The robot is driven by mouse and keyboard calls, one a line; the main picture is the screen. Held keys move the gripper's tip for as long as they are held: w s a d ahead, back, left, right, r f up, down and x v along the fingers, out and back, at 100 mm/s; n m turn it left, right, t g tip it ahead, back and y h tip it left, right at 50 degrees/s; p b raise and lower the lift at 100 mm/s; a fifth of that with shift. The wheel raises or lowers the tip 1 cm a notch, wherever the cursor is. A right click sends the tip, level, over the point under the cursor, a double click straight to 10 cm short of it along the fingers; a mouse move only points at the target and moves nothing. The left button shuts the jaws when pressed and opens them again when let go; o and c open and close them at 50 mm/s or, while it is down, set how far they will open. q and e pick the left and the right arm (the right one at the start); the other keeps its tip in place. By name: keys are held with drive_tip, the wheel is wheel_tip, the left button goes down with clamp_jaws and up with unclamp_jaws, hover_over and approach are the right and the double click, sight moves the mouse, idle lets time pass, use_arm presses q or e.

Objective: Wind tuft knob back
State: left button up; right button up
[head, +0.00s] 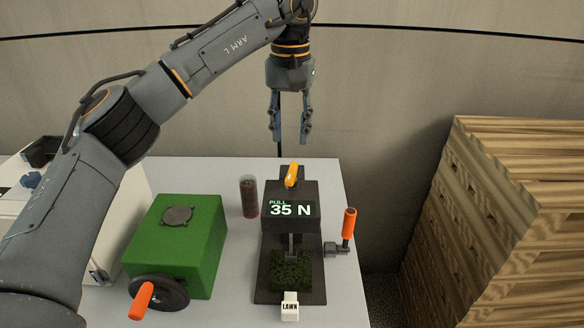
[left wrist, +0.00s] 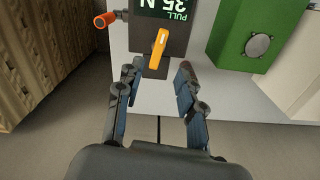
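The tuft pull tester (head: 291,212) stands on the table, a dark device whose display reads "PULL 35 N". An orange-handled crank knob (head: 348,226) sticks out from its right side, handle upright. A yellow-orange lever (head: 291,175) is on its top; it also shows in the left wrist view (left wrist: 158,48). A green turf piece (head: 291,271) lies under its clamp, behind a white "LAWN" tag (head: 290,306). My left gripper (head: 289,138) is open and empty, pointing down above and behind the tester. In the left wrist view the crank's orange end (left wrist: 103,20) is at upper left. My right gripper is not seen.
A green box (head: 178,240) with an orange-handled wheel (head: 157,293) stands left of the tester. A dark reddish cylinder (head: 248,196) stands between them. A tall wooden stack (head: 500,220) is at the right, past a floor gap. A white case (head: 120,215) is at left.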

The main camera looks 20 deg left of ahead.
use_arm(q)
hover_over(291, 170)
wheel_tip(291, 170, down, 4)
drive_tip(key=shift+f, duration=0.25)
wheel_tip(291, 170, down, 4)
drive_tip(key=shift+p, duration=0.45)
drive_tip(key=shift+f, duration=0.75)
drive_tip(key=shift+c, duration=0.4)
clamp_jaws()
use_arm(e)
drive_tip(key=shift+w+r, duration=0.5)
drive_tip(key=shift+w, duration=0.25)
